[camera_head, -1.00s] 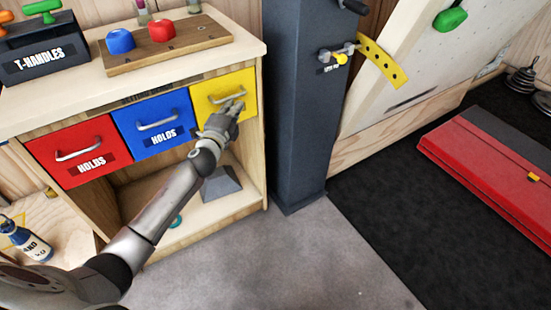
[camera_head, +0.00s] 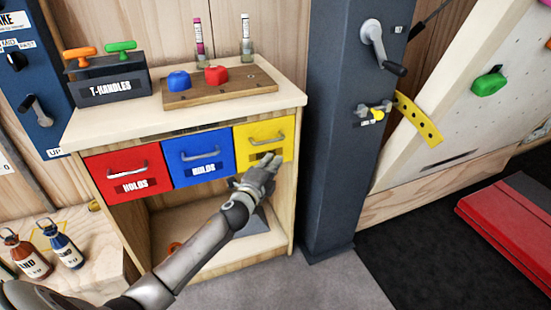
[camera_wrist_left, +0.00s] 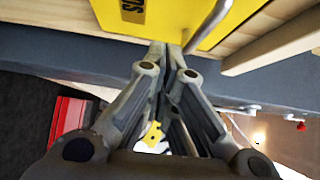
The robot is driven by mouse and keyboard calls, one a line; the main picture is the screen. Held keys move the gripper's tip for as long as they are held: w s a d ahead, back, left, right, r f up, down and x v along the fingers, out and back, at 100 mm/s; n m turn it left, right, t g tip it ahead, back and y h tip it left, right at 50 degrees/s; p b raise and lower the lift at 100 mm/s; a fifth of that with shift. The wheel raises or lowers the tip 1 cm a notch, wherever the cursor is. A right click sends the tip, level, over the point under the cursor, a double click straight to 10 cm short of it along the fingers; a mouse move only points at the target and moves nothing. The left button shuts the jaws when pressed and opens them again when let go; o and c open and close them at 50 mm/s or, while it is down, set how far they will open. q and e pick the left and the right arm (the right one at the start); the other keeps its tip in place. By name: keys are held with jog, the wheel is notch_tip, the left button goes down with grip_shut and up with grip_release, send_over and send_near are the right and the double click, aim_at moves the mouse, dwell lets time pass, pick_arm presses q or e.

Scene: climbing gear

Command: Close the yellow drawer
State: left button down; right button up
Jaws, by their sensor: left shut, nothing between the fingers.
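The yellow drawer (camera_head: 246,134) is the rightmost of three drawers in the wooden cabinet. Its front looks about in line with the blue one beside it. Its metal handle (camera_head: 267,140) is uncovered, and its label is partly hidden by my fingers. My left gripper (camera_head: 270,161) is shut and empty, its fingertips at the lower part of the yellow front. In the left wrist view the fingertips (camera_wrist_left: 166,48) are together at the lower edge of the yellow front (camera_wrist_left: 175,18); whether they touch it is unclear. My right gripper is out of view.
The blue drawer (camera_head: 187,173) and red drawer (camera_head: 108,166) sit to the left. A board with blue and red holds (camera_head: 225,91) lies on the cabinet top. A dark grey column (camera_head: 345,170) stands close on the right. Below the drawers is an open shelf.

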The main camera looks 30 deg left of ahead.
pick_arm(q)
jog(key=s, duration=0.7)
jog(key=shift+s+d+p, duration=0.3)
jog(key=shift+s+p, duration=0.05)
jog(key=shift+s, duration=0.05)
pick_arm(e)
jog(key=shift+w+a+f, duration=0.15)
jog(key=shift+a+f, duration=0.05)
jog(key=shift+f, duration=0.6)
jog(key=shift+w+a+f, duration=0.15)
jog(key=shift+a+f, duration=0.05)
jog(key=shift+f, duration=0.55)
